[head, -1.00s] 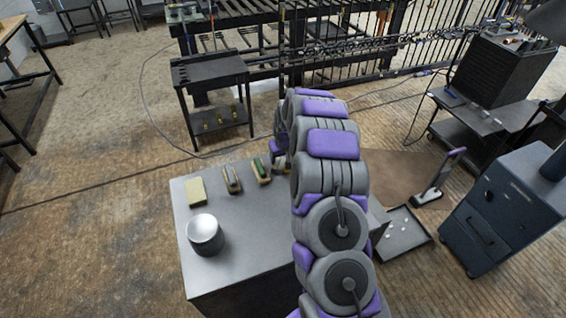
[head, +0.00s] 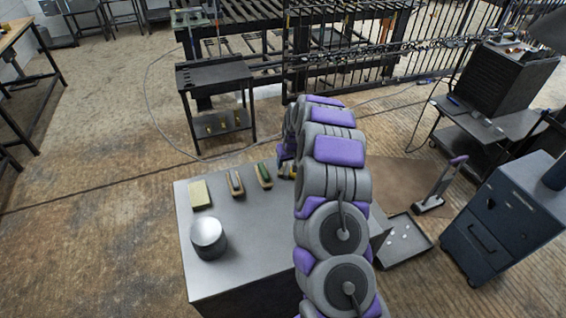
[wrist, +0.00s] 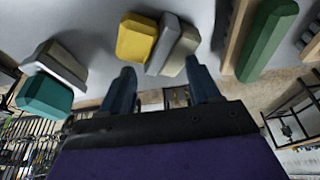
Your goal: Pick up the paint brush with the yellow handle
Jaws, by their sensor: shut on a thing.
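The paint brush with the yellow handle (wrist: 137,38) shows in the wrist view, just beyond my fingertips. Its grey metal band (wrist: 163,45) and beige bristles (wrist: 181,52) extend to the right of the handle. My gripper (wrist: 160,68) is shut on this brush, one finger toward the handle side and one toward the bristle side. In the head view my arm hides the gripper and most of the brush; a small yellowish bit (head: 288,170) shows beside the arm at the table's far edge.
A green-handled brush (wrist: 267,40) lies to the right and a teal-handled one (wrist: 45,92) to the left in the wrist view. A dark cart (head: 215,75) stands beyond.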

